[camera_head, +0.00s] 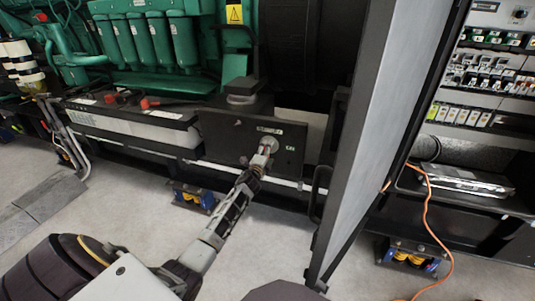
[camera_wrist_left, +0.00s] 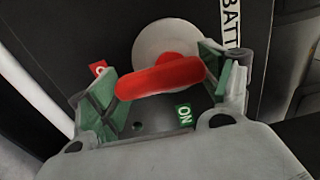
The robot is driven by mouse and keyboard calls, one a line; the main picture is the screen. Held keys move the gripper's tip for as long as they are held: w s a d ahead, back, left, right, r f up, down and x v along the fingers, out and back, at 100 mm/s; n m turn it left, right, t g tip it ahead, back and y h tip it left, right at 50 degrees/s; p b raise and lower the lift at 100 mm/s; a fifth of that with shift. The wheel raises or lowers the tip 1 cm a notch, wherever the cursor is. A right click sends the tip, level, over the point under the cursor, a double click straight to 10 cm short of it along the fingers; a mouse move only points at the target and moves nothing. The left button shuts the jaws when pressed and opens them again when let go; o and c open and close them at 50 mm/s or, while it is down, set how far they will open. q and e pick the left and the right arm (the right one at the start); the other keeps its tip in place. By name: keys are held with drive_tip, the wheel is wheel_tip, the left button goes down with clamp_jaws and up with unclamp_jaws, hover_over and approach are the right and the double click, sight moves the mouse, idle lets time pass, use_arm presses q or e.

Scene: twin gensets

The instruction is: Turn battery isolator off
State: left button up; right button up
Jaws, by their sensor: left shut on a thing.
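The battery isolator has a red handle (camera_wrist_left: 160,76) on a pale round base (camera_wrist_left: 160,38), on a dark panel. In the head view this dark box (camera_head: 225,135) stands below the green engine, and the pale base (camera_head: 270,143) shows at the tip of my left gripper (camera_head: 262,157). In the left wrist view my left gripper (camera_wrist_left: 165,88) has its green-padded fingers on either side of the handle and is shut on it. A green ON label (camera_wrist_left: 183,115) lies below the handle. A red label (camera_wrist_left: 98,68) near the left finger is partly hidden. My right gripper is not in view.
An open grey cabinet door (camera_head: 375,130) stands just right of my left arm. Beyond it are an electrical cabinet and an orange cable (camera_head: 428,215) hanging to the floor. A blue and yellow floor mount (camera_head: 195,197) is below the box. Open floor lies at the left.

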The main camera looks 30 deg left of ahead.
use_arm(q)
drive_tip(key=shift+f, duration=0.1)
drive_tip(key=o, duration=1)
drive_tip(key=v, duration=1.2)
idle(0.4)
idle(0.6)
